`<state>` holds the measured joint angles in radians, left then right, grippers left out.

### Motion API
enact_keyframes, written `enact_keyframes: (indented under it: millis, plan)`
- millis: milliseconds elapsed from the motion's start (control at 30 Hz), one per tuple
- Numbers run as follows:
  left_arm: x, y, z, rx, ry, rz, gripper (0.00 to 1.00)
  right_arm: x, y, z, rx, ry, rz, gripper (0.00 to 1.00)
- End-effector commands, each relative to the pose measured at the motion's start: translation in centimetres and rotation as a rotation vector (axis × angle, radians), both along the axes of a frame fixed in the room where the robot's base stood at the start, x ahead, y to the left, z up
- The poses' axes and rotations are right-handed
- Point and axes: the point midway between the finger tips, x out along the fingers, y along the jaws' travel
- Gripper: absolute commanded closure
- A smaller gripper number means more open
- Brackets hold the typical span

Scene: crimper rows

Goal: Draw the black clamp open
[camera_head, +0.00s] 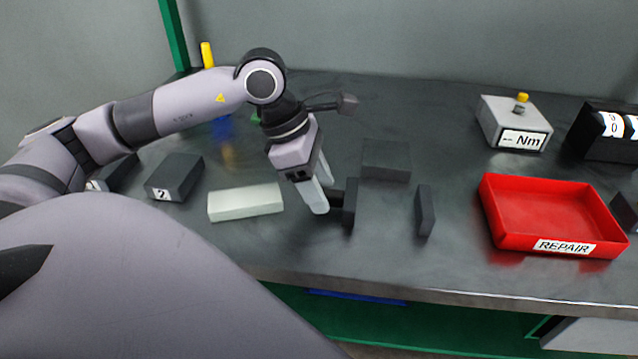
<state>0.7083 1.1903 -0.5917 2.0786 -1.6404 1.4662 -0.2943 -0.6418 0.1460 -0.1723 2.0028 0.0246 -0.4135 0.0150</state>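The black clamp (348,203) is on the dark bench near the middle. I see an upright dark plate with a short dark piece sticking out on its left. A separate upright dark plate (425,210) stands to the right, with a gap of bare bench between; I cannot tell whether it belongs to the clamp. My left gripper (319,196) reaches down at the clamp's left side. Its pale fingers are beside the short piece, and one finger partly hides the other. I cannot tell whether they close on it. My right gripper is not in view.
A low dark block (386,160) lies behind the clamp. A pale block (245,203) and a dark block labelled 2 (175,178) are to the left. A red REPAIR tray (493,226), a grey Nm box (514,122) and a black counter box (590,138) are to the right.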

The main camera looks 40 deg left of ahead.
Motion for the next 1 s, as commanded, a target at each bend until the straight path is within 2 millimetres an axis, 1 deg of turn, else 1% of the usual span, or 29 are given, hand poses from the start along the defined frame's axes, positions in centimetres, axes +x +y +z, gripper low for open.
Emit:
enact_keyframes:
  millis: [133, 233, 500, 600, 733, 1000]
  plan:
    - [0.0, 0.0, 0.1, -0.002, -0.001, -0.001, 0.49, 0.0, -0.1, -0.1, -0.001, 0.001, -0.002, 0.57]
    - [-0.1, 0.2, 0.8, -0.001, -0.003, 0.001, 0.49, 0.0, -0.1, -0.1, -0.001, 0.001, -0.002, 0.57]
    - [-1.0, 1.7, 4.8, 0.0, -0.003, 0.001, 0.49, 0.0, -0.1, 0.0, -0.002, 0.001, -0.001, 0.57]
    - [-1.2, 2.1, 5.9, 0.0, -0.003, 0.002, 0.49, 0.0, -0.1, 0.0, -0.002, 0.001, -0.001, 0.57]
    - [-1.4, 2.3, 6.5, 0.0, 0.0, 0.001, 0.49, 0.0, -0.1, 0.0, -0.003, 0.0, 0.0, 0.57]
    - [-1.4, 2.3, 6.6, 0.0, 0.0, 0.0, 0.49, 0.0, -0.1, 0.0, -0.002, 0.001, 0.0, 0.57]
